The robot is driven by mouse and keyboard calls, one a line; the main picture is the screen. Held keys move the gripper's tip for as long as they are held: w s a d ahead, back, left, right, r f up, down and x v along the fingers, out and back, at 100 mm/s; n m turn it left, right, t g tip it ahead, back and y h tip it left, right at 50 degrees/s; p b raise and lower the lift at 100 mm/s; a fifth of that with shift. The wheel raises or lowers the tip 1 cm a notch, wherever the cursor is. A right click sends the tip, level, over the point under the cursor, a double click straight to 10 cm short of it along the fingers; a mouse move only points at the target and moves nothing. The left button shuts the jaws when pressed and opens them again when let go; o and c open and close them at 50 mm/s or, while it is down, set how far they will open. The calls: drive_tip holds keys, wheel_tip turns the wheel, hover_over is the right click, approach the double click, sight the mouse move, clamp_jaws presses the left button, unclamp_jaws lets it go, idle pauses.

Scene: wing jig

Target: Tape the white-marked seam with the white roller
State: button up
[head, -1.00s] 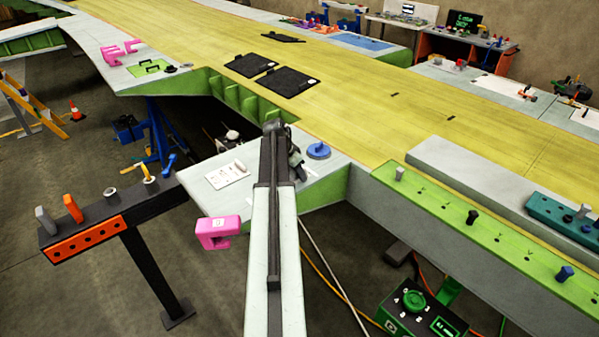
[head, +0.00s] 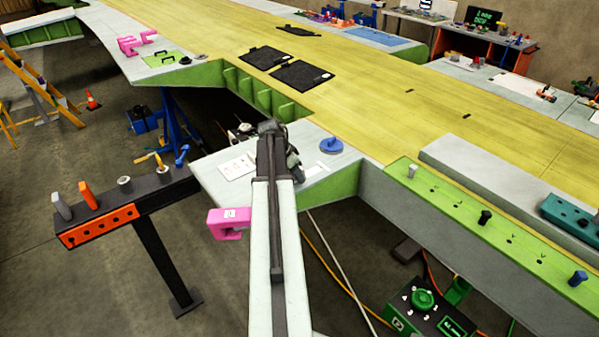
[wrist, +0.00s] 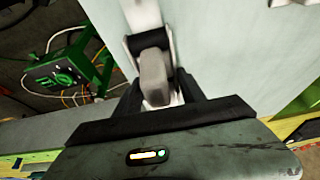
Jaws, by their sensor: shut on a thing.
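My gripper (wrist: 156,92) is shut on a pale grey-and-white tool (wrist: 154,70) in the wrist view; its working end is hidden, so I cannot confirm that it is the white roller. In the head view my arm reaches over the pale grey corner panel (head: 213,183) and hides most of the gripper. A white strip-like mark (head: 333,171) shows on that panel, right of my wrist; I cannot tell whether it is the marked seam. Any contact between tool and panel is hidden.
A blue disc-shaped object (head: 331,146) and a white card (head: 238,166) lie on the corner panel. A pink clamp (head: 229,223) is at its near edge. A tool rack (head: 98,228) stands left. A green rail with pegs (head: 460,207) runs right.

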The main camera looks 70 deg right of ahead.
drive_tip(key=shift+w+a, duration=0.9)
drive_tip(key=shift+a, duration=0.6)
drive_tip(key=shift+w+a, duration=0.85)
drive_tip(key=shift+a, duration=0.7)
drive_tip(key=shift+w+a, duration=0.9)
drive_tip(key=shift+a, duration=0.6)
wheel_tip(320, 180, up, 6)
drive_tip(key=p, duration=0.6)
drive_tip(key=shift+d, duration=0.1)
wheel_tip(320, 180, up, 3)
drive_tip(key=p, duration=0.3)
